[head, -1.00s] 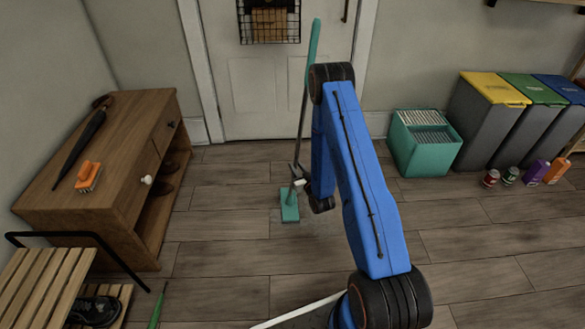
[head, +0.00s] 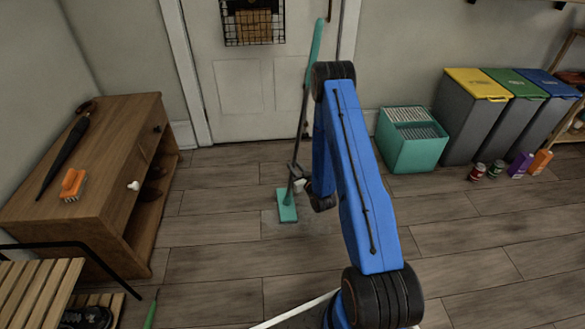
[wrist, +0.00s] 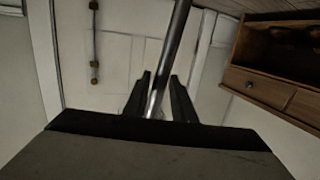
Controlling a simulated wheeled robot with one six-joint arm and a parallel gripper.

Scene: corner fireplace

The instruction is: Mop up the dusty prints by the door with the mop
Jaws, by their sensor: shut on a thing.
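The mop (head: 287,206) has a teal flat head on the wooden floor and a dark pole with a teal upper grip. It stands nearly upright, leaning slightly right at the top, in front of the white door (head: 245,88). My gripper (head: 297,172) is shut on the mop's pole, low down above the head. In the wrist view the pole (wrist: 170,60) passes between the two dark fingers of my gripper (wrist: 159,95). Faint greyish dusty marks (head: 318,222) show on the floor just right of the mop head. My arm hides part of the floor there.
A wooden bench cabinet (head: 85,165) with an umbrella (head: 62,155) and an orange brush (head: 72,184) stands left. A teal bin (head: 410,150) and several grey bins are right, with small cans and boxes before them. The floor between is mostly clear.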

